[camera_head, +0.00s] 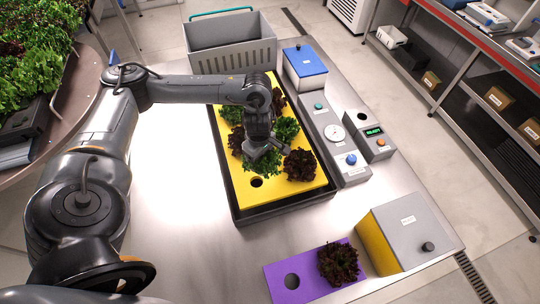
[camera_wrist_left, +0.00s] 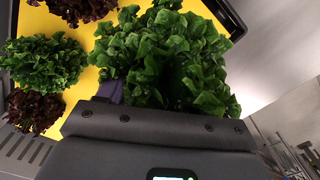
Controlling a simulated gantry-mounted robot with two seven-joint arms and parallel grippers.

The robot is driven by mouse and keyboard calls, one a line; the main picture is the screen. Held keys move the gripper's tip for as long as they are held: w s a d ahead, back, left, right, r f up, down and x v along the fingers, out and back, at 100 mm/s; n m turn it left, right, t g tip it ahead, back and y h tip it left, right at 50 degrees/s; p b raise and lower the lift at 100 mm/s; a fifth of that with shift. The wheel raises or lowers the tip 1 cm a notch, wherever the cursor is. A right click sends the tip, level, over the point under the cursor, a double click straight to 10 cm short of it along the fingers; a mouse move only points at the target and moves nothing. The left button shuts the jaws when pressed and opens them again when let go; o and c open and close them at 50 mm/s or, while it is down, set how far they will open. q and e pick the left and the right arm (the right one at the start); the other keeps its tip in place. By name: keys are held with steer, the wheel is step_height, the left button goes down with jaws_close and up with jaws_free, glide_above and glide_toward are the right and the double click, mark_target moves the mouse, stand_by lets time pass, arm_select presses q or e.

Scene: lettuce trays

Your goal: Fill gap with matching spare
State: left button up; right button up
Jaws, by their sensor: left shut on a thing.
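My left gripper (camera_head: 262,152) reaches down over the yellow tray board (camera_head: 238,190). It is shut on a green lettuce (camera_head: 262,166), which fills much of the left wrist view (camera_wrist_left: 165,55). The held lettuce is just behind an empty dark hole (camera_head: 257,183) in the board; I cannot tell whether it is raised. A dark red lettuce (camera_head: 299,165) sits to its right. Another green lettuce (camera_head: 287,129) and several others stand further back, partly hidden by my arm. The purple board (camera_head: 318,287) at the front holds a dark red lettuce (camera_head: 338,263) beside an empty hole (camera_head: 292,281). My right gripper is out of view.
A grey crate (camera_head: 232,50) stands behind the tray. A blue-lidded box (camera_head: 305,66), a panel with a gauge (camera_head: 335,132) and a small display box (camera_head: 374,135) line the right side. A grey and yellow box (camera_head: 405,235) stands front right. The table's left part is clear.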

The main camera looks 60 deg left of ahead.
arm_select(q)
steer(key=shift+s+a+f, duration=0.2)
steer(key=shift+s+f, duration=0.35)
steer(key=shift+s, duration=0.35)
steer(key=shift+s+f, duration=0.2)
steer(key=shift+f, duration=0.05)
steer(key=shift+f, duration=0.1)
step_height(320, 180, down, 3)
steer(key=b, duration=0.3)
steer(key=shift+f+b, duration=1.9)
steer(key=shift+f, duration=0.15)
steer(key=shift+f+b, duration=0.4)
steer(key=shift+b, duration=0.15)
